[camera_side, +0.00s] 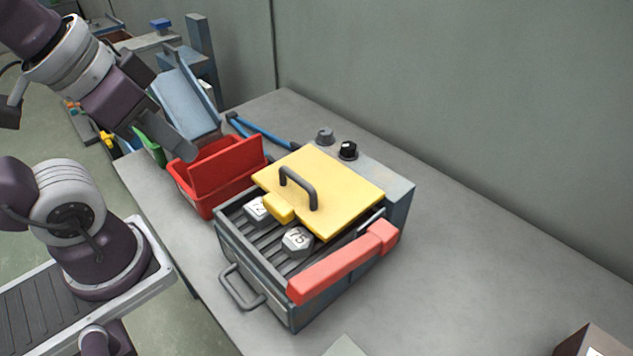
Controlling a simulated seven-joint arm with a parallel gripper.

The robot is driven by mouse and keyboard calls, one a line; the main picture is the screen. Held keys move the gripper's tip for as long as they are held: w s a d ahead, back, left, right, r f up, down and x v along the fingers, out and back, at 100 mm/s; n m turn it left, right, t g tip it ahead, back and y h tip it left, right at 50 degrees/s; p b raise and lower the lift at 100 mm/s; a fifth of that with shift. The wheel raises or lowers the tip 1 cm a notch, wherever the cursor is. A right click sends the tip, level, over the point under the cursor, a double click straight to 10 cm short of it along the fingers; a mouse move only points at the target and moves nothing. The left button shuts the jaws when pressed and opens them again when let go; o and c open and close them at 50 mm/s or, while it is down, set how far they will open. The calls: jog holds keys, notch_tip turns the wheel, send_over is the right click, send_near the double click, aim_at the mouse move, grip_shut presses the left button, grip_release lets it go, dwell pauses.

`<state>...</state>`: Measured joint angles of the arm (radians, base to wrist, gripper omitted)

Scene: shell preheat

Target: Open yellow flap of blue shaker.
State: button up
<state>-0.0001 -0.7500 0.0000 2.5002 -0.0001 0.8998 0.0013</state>
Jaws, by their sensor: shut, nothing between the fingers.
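The blue-grey box (400,212), seemingly the shaker, stands on the grey bench at the middle of the side view. Its yellow flap (340,195) lies flat over the rear of the top, with a dark arched handle (298,187) and a yellow tab at its front. The front of the box is uncovered and shows a slatted inside with two hexagonal pieces, one marked 75 (298,241), the other (257,209) partly under the flap. My gripper (187,151) is at the upper left, shut and empty, above and left of the box, apart from the flap.
A red bin (190,196) with an upright red panel stands left of the box, below my gripper. A red bar (342,264) runs along the box's right side. A wire handle (240,290) sticks out in front. Two knobs are behind. The right bench is mostly clear.

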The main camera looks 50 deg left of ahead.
jog(key=o, duration=0.6)
jog(key=w+m, duration=0.2)
jog(key=m, duration=0.1)
jog(key=w+d+m+g, duration=0.1)
jog(key=w+m, duration=0.1)
jog(key=m, duration=0.1)
jog(key=w+m, duration=0.3)
jog(key=shift+w+d+f+g, duration=0.1)
jog(key=shift+d+g, duration=0.2)
jog(key=shift+g, duration=0.1)
jog(key=shift+c, duration=0.2)
jog(key=m+g, duration=0.1)
jog(key=m, duration=0.6)
send_near(295, 175)
jog(key=f, duration=0.2)
jog(key=w+f+m, duration=0.1)
jog(key=f, duration=0.1)
jog(key=f+m, duration=0.1)
jog(key=f, duration=0.2)
jog(key=shift+w+f+g, duration=0.1)
jog(key=shift+w+g, duration=0.2)
jog(key=shift+w, duration=0.1)
jog(key=shift+w+f, duration=0.1)
jog(key=shift+f, duration=0.2)
grip_shut()
